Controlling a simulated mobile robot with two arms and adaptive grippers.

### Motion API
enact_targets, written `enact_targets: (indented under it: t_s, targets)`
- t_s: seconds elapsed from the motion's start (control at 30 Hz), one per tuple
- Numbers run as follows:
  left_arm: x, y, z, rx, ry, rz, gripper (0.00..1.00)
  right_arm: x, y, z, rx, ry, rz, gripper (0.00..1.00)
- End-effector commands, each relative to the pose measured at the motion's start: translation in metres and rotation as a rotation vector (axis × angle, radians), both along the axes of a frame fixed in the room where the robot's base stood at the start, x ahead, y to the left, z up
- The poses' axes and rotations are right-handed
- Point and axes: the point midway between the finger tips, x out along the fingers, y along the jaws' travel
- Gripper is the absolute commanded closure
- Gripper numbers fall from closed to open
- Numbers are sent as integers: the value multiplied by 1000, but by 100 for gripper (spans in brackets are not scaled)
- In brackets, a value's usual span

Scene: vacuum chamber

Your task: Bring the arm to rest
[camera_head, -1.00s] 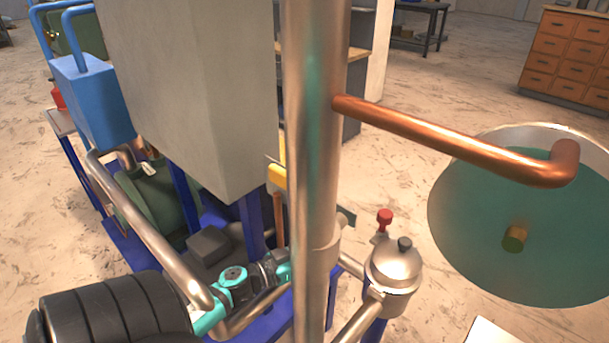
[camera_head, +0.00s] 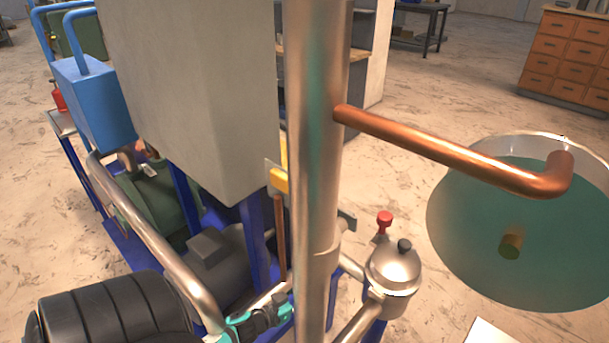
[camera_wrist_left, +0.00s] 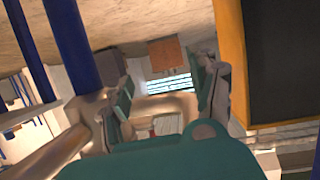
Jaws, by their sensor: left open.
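My left arm shows in the head view as a teal and dark grey piece (camera_head: 262,316) low in the middle, behind the tall metal column (camera_head: 316,150) and beside a slanted metal pipe (camera_head: 165,240). The column hides part of that area. In the left wrist view my left gripper (camera_wrist_left: 165,88) has its two fingers spread apart, with nothing held between them. Metal pipework shows beyond the fingers. My right gripper is in neither view.
A large grey box (camera_head: 195,90) hangs above the blue frame. A copper pipe (camera_head: 440,147) reaches right from the column towards a big round teal-faced vessel (camera_head: 470,230). A small metal pot (camera_head: 392,268) stands right of the column. Open floor lies behind.

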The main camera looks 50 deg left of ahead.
Motion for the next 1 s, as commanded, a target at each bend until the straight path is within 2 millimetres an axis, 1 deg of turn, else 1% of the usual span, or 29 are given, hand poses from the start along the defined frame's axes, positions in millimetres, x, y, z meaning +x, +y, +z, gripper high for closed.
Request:
enact_targets:
  t_s: [0.57,0.67,0.77,0.87,0.9,0.97,1.0]
  targets:
    - [0,0,-1,0,2,1,39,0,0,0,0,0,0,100]
    - [-3,-1,-9,2,16,5,39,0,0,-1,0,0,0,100]
    - [-14,-5,-38,6,72,24,39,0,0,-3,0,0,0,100]
    - [-38,-14,-88,21,177,51,39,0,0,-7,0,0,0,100]
    - [-51,-19,-111,31,233,59,39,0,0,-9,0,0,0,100]
    - [-73,-29,-146,45,320,66,39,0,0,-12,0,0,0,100]
    - [-90,-37,-168,55,380,65,39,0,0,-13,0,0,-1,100]
